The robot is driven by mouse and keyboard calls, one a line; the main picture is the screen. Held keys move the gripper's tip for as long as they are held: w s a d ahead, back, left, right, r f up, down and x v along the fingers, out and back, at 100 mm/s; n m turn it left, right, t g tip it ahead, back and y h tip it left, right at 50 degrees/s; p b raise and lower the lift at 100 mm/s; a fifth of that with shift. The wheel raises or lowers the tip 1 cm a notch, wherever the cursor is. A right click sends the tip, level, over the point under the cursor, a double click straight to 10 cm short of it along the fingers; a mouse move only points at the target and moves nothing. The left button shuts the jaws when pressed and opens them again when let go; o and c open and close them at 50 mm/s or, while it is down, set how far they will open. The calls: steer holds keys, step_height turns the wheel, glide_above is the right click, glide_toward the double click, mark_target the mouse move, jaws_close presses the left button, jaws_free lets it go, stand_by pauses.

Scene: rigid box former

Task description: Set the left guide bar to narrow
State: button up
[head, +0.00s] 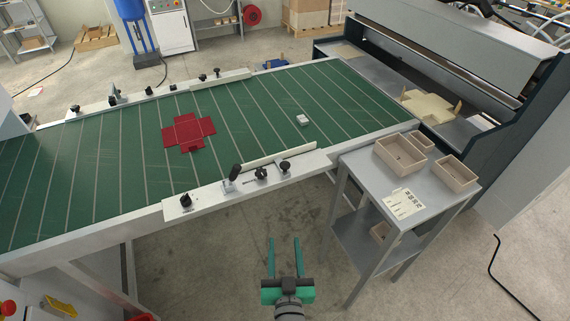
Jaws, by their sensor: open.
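My gripper (284,257) is open and empty, with two green fingers pointing forward over the floor in front of the machine. The near guide bar (277,157) is a pale strip standing on the near rail (215,195) at the belt's front edge. Beside it on the rail are a black-handled lever (233,173) and black knobs (261,172), with a small black knob (186,201) further left. The far rail (160,93) carries similar knobs and levers. I cannot tell which bar is the left one, and the setting marks are too small to read.
A red box blank (188,132) and a small white block (302,119) lie on the green belt (105,160). A grey side table (436,191) at right holds trays (401,153) and a card (404,203). Bare floor lies around my gripper.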

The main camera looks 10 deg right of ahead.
steer(key=n+t+y, duration=0.1)
steer(key=n+y, duration=0.1)
glide_toward(286, 168)
steer(key=w, duration=1.1)
steer(key=shift+w+a, duration=0.35)
steer(key=shift+a, duration=0.05)
